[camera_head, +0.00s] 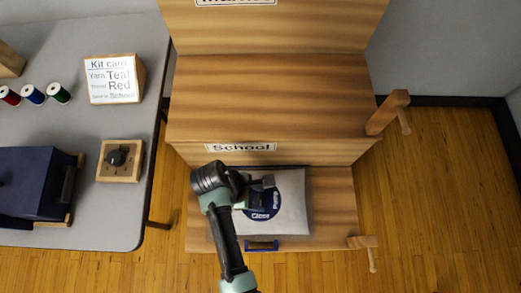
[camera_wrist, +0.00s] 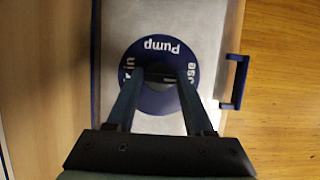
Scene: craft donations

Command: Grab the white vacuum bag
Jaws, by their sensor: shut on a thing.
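The white vacuum bag (camera_head: 292,203) lies on the lower wooden shelf, below the "School" sign. My gripper (camera_head: 262,190) is over the bag at the label. In the wrist view my gripper (camera_wrist: 160,78) has its two fingers on either side of a dark blue knob at the disc's centre, shut on it. The fingertips partly hide the label.
The wooden shelf unit (camera_head: 270,100) rises behind the bag, with wooden brackets (camera_head: 388,112) at right. A grey table (camera_head: 90,215) at left holds a sign block (camera_head: 114,80), thread spools (camera_head: 34,94), a knob box (camera_head: 120,160) and a dark blue box (camera_head: 35,180). Floor at right is clear.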

